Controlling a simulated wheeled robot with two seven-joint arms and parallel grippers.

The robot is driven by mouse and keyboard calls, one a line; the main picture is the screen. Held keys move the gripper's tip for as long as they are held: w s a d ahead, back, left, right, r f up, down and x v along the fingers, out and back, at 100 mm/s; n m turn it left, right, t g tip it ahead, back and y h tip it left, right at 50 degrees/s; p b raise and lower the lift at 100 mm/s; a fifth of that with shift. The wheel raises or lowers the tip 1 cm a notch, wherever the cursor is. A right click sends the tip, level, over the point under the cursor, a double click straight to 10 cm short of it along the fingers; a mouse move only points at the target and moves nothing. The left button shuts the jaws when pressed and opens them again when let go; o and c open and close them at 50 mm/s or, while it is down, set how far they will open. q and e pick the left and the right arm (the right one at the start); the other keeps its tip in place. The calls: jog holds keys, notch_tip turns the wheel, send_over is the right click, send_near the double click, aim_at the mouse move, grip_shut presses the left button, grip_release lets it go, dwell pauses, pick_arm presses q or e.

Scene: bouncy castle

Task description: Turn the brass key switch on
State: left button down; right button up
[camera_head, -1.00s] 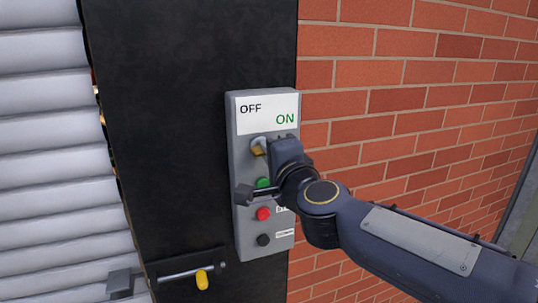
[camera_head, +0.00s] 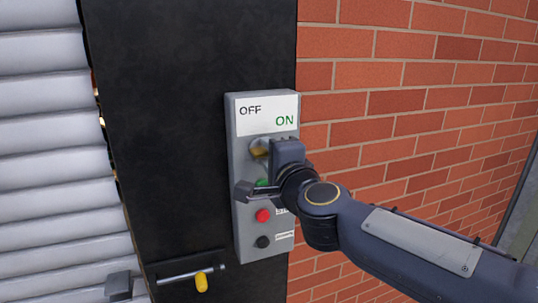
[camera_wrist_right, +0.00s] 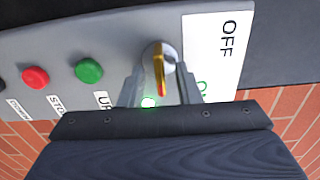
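The brass key (camera_head: 259,153) sits in a round silver switch on the grey control box (camera_head: 246,241), below its OFF/ON label (camera_head: 267,113). In the right wrist view the key (camera_wrist_right: 159,68) has a red tip and points down the picture, toward the ON side. A small green light (camera_wrist_right: 148,102) glows beside it. My right gripper (camera_head: 274,147) is at the switch and partly hides it. In the wrist view its two fingers (camera_wrist_right: 160,92) stand apart on either side of the key, with gaps visible. My left gripper is not in view.
Below the key are a green button (camera_head: 262,182), a red button (camera_head: 263,215) and a black button (camera_head: 263,241). The box is on a black panel (camera_head: 180,130) beside a brick wall (camera_head: 420,90). A bolt with a yellow handle (camera_head: 201,282) is at lower left.

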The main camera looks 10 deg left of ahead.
jog(key=v, duration=0.7)
jog(key=shift+s+d+b, duration=0.25)
jog(key=shift+s+b, duration=0.1)
jog(key=s+d+f+n+g, duration=0.1)
jog(key=s+d+f+n, duration=0.15)
jog(key=d, duration=0.35)
jog(key=s+d+f+n+g+h, duration=0.1)
jog(key=d+f+n, duration=0.1)
jog(key=d+f, duration=0.3)
jog(key=s+d+f+n+g, duration=0.1)
jog(key=s+d+f+n, duration=0.15)
jog(key=d, duration=0.35)
jog(key=s+d+f+n+g+h, duration=0.1)
jog(key=s+d+f+g+h, duration=0.1)
jog(key=s+d+f, duration=0.4)
jog(key=s+d+f+n+g+h, duration=0.1)
jog(key=s+d+f+g+h, duration=0.2)
jog(key=s+d+f, duration=0.4)
notch_tip(320, 180, down, 6)
jog(key=shift+s+r+n+g+h, duration=0.1)
jog(key=shift+s+n+g+h, duration=0.35)
jog(key=shift+s, duration=0.75)
jog(key=shift+w, duration=0.1)
